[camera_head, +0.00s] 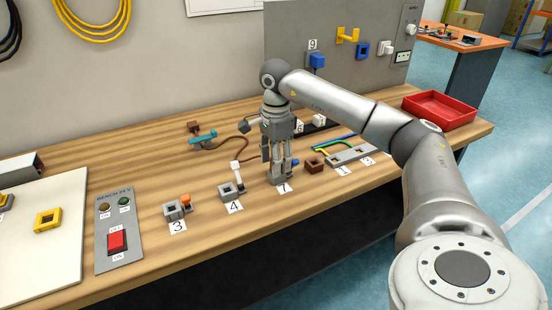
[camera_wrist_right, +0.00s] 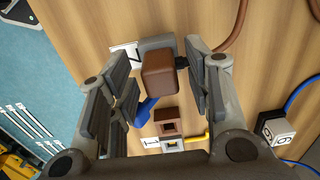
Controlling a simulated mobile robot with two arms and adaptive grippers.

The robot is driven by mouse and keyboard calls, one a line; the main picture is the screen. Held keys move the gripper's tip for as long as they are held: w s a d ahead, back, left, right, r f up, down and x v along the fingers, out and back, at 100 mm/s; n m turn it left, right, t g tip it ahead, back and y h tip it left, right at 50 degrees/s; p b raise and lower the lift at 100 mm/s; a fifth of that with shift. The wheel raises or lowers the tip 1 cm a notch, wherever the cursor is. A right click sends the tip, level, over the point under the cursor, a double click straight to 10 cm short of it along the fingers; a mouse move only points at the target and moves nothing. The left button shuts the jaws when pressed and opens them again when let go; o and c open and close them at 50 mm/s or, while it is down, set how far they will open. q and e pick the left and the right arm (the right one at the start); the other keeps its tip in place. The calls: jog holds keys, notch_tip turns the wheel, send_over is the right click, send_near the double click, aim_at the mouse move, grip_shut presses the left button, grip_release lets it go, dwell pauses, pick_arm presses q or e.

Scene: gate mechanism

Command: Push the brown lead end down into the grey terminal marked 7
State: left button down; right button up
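The brown lead end (camera_wrist_right: 160,74) is a block between the fingers of my right gripper (camera_wrist_right: 162,80) in the wrist view. Narrow gaps show on both sides of it, so the gripper looks open around it. The grey terminal marked 7 (camera_wrist_right: 156,43) lies right behind the block, beside its number card (camera_wrist_right: 126,55). I cannot tell how deep the block sits in it. In the head view my right gripper (camera_head: 281,168) points down over the grey terminal (camera_head: 277,181) and hides the block. The brown cable (camera_head: 236,143) runs off to the left. My left gripper is out of view.
A brown socket block (camera_head: 314,165) stands close to the right of terminal 7. Grey terminals 4 (camera_head: 229,192) and 3 (camera_head: 175,210) stand to the left. A switch panel (camera_head: 118,229) is farther left, and a red tray (camera_head: 440,108) is at the right.

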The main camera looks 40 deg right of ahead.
dwell(0.3)
jog(key=shift+s+d+r, duration=0.1)
jog(key=shift+r, duration=3.8)
